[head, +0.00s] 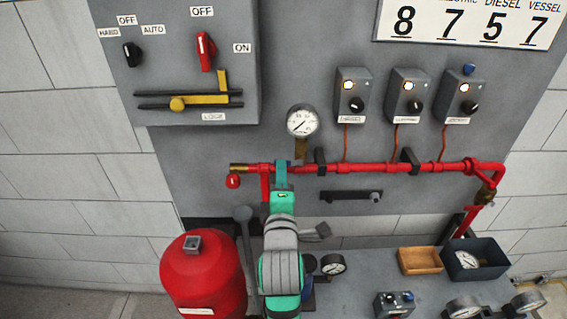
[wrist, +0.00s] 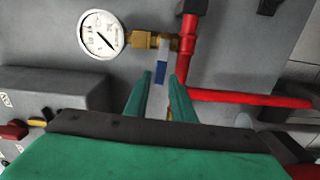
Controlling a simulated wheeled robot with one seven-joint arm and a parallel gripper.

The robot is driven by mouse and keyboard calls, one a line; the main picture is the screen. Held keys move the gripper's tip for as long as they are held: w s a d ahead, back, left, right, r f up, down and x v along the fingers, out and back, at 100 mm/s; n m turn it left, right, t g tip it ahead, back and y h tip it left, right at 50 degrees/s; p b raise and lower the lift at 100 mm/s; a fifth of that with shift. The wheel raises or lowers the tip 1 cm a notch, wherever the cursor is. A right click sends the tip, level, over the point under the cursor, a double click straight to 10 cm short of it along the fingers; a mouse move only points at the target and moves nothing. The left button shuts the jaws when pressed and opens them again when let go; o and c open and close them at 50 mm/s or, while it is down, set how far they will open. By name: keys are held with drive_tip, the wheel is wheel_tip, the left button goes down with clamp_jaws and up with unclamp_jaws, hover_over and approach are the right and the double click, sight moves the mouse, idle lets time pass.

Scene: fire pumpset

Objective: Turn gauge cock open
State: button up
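The round pressure gauge (head: 302,121) is on the grey panel, above the red pipe. Its brass cock (head: 301,148) is just below it. In the wrist view the gauge (wrist: 100,35) and brass cock (wrist: 152,41) lie sideways. The cock's short pale lever with a blue band (wrist: 161,72) points toward my gripper. My gripper (head: 282,164) is at the red pipe, just left of and below the cock. In the wrist view its green fingers (wrist: 161,80) are apart, with the lever end in line with the gap. I cannot tell whether they touch it.
The red pipe (head: 345,168) runs across the panel, close to my gripper. A switch box (head: 205,60) is at upper left, and a red tank (head: 203,275) stands at lower left. A wooden tray (head: 420,261) and a dark bin (head: 490,272) are on the bench at right.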

sight(288, 163)
drive_tip(key=w, duration=0.5)
drive_tip(key=shift+w, duration=0.1)
drive_tip(key=shift+s, duration=0.2)
clamp_jaws()
